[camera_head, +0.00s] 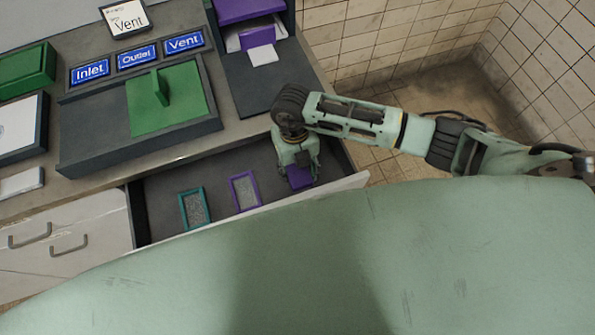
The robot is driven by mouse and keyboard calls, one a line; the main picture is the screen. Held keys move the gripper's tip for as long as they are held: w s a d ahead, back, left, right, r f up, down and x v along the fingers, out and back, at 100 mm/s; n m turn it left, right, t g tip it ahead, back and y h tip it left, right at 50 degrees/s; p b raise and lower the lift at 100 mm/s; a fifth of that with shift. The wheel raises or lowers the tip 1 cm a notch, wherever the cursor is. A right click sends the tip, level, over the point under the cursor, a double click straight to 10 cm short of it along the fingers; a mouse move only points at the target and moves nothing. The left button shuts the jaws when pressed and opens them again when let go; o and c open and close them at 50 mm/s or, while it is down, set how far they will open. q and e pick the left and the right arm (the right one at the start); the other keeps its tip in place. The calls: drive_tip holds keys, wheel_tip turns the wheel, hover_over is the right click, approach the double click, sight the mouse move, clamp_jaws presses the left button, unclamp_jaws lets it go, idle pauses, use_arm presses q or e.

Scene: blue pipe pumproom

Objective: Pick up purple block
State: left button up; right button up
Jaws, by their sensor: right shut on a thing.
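The purple block (299,178) is at the right end of the open drawer (160,213). My right gripper (301,182) reaches down over it from the right and is shut on it. The fingers partly cover the block. I cannot tell whether the block is touching the drawer floor. My left gripper is not in view.
A teal frame (194,209) and a purple frame (244,191) lie in the drawer. Above it, the counter holds a tray with a green handled panel (168,98), blue labels (136,57) and a purple device (243,10). Tiled walls stand behind at right.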

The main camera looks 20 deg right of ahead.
sight(297, 170)
drive_tip(key=c, duration=0.4)
drive_tip(key=shift+c, duration=0.2)
wheel_tip(297, 170, up, 10)
drive_tip(key=b, duration=0.1)
